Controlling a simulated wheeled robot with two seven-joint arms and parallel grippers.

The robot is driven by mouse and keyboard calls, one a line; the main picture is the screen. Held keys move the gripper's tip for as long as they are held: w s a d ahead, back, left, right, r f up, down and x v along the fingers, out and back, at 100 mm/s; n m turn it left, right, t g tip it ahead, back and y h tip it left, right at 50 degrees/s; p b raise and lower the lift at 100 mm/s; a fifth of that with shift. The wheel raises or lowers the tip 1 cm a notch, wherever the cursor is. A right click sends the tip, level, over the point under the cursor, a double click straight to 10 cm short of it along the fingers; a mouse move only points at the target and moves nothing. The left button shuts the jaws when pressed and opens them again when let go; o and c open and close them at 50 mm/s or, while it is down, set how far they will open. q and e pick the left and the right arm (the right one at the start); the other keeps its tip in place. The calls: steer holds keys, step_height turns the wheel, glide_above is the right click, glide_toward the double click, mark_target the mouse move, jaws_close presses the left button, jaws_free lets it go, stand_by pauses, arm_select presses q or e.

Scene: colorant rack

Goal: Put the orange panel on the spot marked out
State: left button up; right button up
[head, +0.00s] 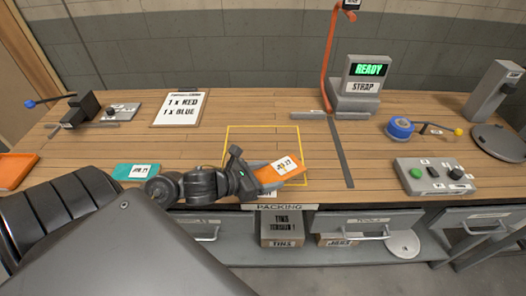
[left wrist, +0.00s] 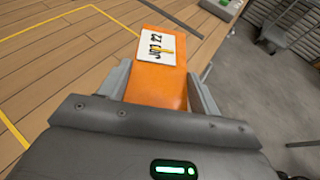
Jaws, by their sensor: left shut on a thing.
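The orange panel (head: 291,173) carries a white label and is held in my left gripper (head: 255,175) at the front edge of the table. In the left wrist view the orange panel (left wrist: 158,84) sits between the two grey fingers of the left gripper (left wrist: 158,85). The marked spot is a yellow outline (head: 262,126) on the wooden table. The panel overlaps the outline's front right part in the head view; I cannot tell whether it touches the table. In the left wrist view the yellow outline (left wrist: 55,25) lies left of the panel. My right gripper is not in view.
A teal panel (head: 126,171) lies left of my left gripper. A dark strip (head: 341,153) runs right of the outline. A button box (head: 434,175), a blue roll (head: 400,127) and a READY display (head: 368,70) stand further right. A paper order sheet (head: 180,108) lies at the back left.

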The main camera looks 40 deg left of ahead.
arm_select(q)
steer(key=s+a+r+n+y, duration=0.1)
steer(key=a+r+y, duration=0.1)
steer(key=a+r, duration=0.35)
steer(key=s+a+r+n+y, duration=0.1)
steer(key=s+a+r+n, duration=0.1)
steer(key=a, duration=0.7)
steer(key=b, duration=0.6)
glide_above(264, 158)
steer(key=shift+t, duration=0.4)
steer(key=f, duration=0.8)
steer(key=shift+s+a+f, duration=0.25)
steer(key=shift+s+f, duration=0.1)
steer(key=shift+f, duration=0.05)
steer(key=shift+w+d+f, duration=0.15)
steer(key=shift+w+f, duration=0.05)
steer(key=shift+f, duration=0.1)
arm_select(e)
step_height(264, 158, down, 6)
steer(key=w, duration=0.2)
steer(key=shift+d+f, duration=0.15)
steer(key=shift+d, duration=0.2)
arm_select(q)
steer(key=f, duration=0.3)
steer(key=shift+w+f, duration=0.2)
steer(key=shift+f, duration=0.05)
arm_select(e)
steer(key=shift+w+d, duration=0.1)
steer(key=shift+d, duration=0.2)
